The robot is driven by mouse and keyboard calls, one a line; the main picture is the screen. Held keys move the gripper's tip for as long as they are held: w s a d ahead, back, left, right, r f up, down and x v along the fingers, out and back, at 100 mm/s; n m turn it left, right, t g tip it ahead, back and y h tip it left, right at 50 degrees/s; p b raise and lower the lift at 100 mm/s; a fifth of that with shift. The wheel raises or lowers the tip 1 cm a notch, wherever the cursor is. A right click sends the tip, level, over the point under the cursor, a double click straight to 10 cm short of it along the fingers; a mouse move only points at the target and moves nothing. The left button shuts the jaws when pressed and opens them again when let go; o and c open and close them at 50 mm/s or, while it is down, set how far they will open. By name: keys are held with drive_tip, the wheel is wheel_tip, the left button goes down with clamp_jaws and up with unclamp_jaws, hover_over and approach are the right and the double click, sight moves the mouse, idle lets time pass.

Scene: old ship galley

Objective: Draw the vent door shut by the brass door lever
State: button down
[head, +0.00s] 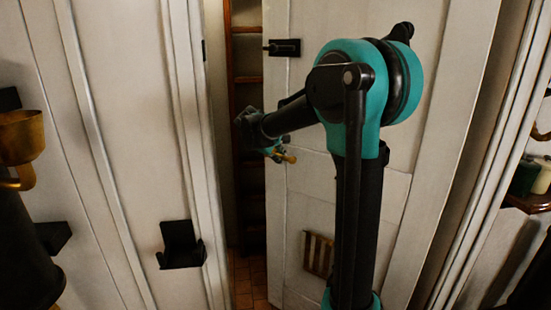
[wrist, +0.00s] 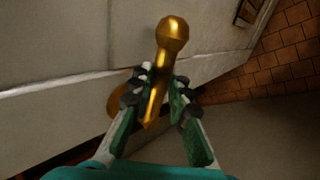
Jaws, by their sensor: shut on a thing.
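The vent door (head: 395,205) is a pale panelled door with a small slatted vent (head: 318,253) low on it. It stands ajar, with a dark gap along its left edge. The brass door lever (head: 286,157) sticks out near that edge. In the wrist view the lever (wrist: 172,35) is a gold bar with a faceted round knob, and a brass round plate shows below left. My gripper (wrist: 160,88) is shut on the lever, a finger on each side of its bar. In the head view my gripper (head: 270,148) is partly hidden behind my arm.
Through the gap show wooden rungs or shelves (head: 247,80) and a tiled floor (head: 250,278). A black latch (head: 282,47) sits high on the door. A black bracket (head: 180,246) is on the left wall panel. Brass and dark fittings (head: 22,137) stand far left; a shelf with jars (head: 540,178) is far right.

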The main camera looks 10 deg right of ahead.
drive_tip(key=shift+a, duration=0.1)
drive_tip(key=s+a+n+y, duration=0.1)
drive_tip(key=s+a, duration=0.3)
drive_tip(key=s, duration=0.4)
drive_tip(key=shift+n+t, duration=0.4)
drive_tip(key=shift+a, duration=0.1)
drive_tip(key=s+a+n+y, duration=0.1)
drive_tip(key=s+a, duration=0.2)
drive_tip(key=s, duration=0.5)
drive_tip(key=shift+s+n+t, duration=0.25)
drive_tip(key=shift+n+t, duration=0.15)
drive_tip(key=shift+a, duration=0.1)
drive_tip(key=s+a+n+y, duration=0.1)
drive_tip(key=s, duration=0.7)
drive_tip(key=shift+s+a+n+y, duration=0.3)
drive_tip(key=shift+s+a+n, duration=0.1)
drive_tip(key=shift+s+t, duration=0.1)
drive_tip(key=shift+t, duration=0.2)
